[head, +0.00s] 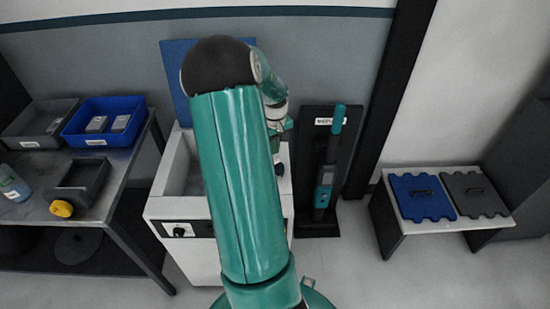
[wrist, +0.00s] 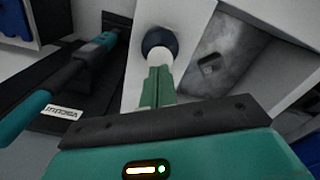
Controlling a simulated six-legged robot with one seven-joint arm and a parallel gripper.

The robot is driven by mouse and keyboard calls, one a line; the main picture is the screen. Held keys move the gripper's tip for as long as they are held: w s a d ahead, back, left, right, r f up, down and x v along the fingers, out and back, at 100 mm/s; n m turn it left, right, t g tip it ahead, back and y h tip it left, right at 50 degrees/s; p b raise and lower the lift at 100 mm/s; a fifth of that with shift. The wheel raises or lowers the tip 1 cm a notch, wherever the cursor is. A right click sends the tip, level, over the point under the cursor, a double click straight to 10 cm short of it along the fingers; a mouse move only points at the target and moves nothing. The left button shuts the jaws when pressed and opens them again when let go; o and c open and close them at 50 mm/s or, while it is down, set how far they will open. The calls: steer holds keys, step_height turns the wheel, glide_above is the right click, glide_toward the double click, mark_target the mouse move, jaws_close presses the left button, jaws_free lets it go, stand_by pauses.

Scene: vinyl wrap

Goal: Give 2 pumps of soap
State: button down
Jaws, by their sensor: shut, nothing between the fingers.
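A dark round knob with a pale centre, perhaps the soap pump (wrist: 150,37), stands on the white counter beside the sink basin (wrist: 225,60) in the wrist view. In the head view a small dark knob (head: 280,169) shows just right of my arm, partly hidden. My gripper (wrist: 158,70) is shut and empty, its green fingers side by side. The fingertips overlap the knob in the wrist view; I cannot tell whether they touch it. In the head view my gripper (head: 276,147) is over the right side of the sink unit (head: 180,208), mostly behind my arm.
A teal-handled tool (head: 325,170) hangs on a dark board right of the sink. At left, a metal table (head: 105,205) holds a blue tray (head: 72,136), grey trays and a pale blue bottle (head: 12,185). A low bench (head: 400,228) stands right, with free floor before it.

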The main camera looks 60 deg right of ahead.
mark_target(275, 157)
steer(key=shift+f, duration=0.3)
steer(key=shift+f, duration=0.35)
steer(key=shift+f, duration=0.9)
steer(key=shift+r, duration=1.55)
